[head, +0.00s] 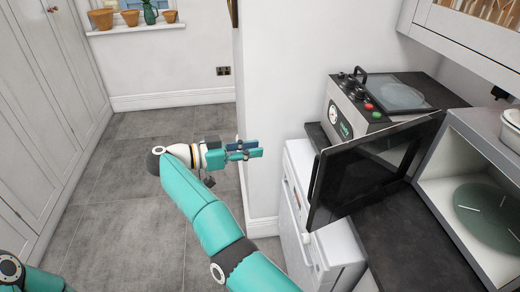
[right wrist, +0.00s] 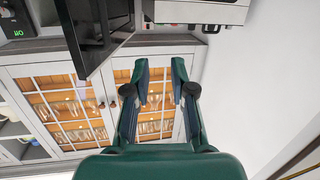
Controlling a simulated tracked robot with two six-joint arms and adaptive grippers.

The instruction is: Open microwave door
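The microwave (head: 444,200) stands at the right of the head view. Its dark door (head: 360,185) is swung wide open toward the left, showing the pale interior and a round glass turntable (head: 485,212). The door also shows as a dark panel (right wrist: 97,32) in the right wrist view. My right gripper (head: 258,148) is left of the door's free edge, apart from it, over the floor. Its two fingers (right wrist: 160,75) are spread with nothing between them. My left gripper is out of view; only part of my left arm shows at the bottom left corner.
A steel appliance with knobs and red and green buttons (head: 352,108) stands behind the door. A white appliance (head: 335,248) is below. A dark countertop (head: 405,240) lies under the microwave. Wall cabinets (head: 470,30) hang above. Grey floor (head: 125,190) is clear at left.

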